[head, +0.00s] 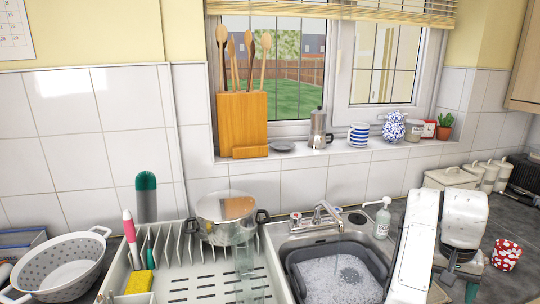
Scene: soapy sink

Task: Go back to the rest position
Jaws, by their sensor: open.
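My white arm comes up from the bottom edge at the right of the head view and bends down again. My gripper (460,282) hangs at its end, low in the picture over the right counter, open, with nothing seen between its fingers. Its tips are small and partly cut off by the bottom edge. The sink (279,240) is left of my arm, with a grey basin (292,268) of soapy water in it. My arm hides part of the counter right of the sink.
A drying rack (180,262) with a steel pot (226,215) and clear glasses stands left of the sink. A colander (62,268) is at far left. A soap bottle (383,220) is close to my arm. A red spotted cup (506,254) stands right of my gripper.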

